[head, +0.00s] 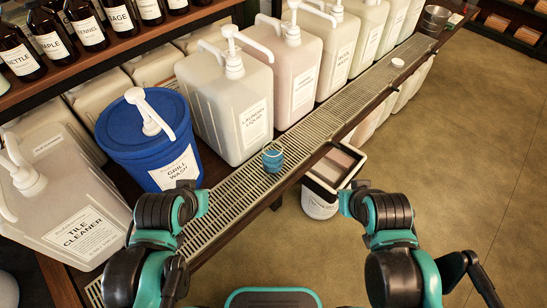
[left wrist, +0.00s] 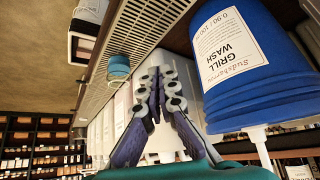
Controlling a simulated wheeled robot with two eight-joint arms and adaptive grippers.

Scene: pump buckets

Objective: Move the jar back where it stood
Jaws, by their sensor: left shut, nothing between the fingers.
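The jar (head: 273,157) is a small clear cup with blue contents. It stands upright on the metal drip grate (head: 226,207), in front of the laundry liquid container. In the left wrist view, which is upside down, the jar (left wrist: 118,68) shows left of the fingers and apart from them. My left gripper (left wrist: 163,80) is shut and empty, near the blue grill wash bucket (left wrist: 238,65). In the head view my left arm is at the lower left and its fingers cannot be made out. My right arm is at the lower right, with no fingers showing.
The blue bucket (head: 150,140) with a white pump stands left of the jar. The tile cleaner (head: 66,208) and laundry liquid (head: 232,100) containers flank it. A white tub (head: 320,203) stands below the shelf edge. A white disc (head: 397,63) lies farther along. The floor at right is clear.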

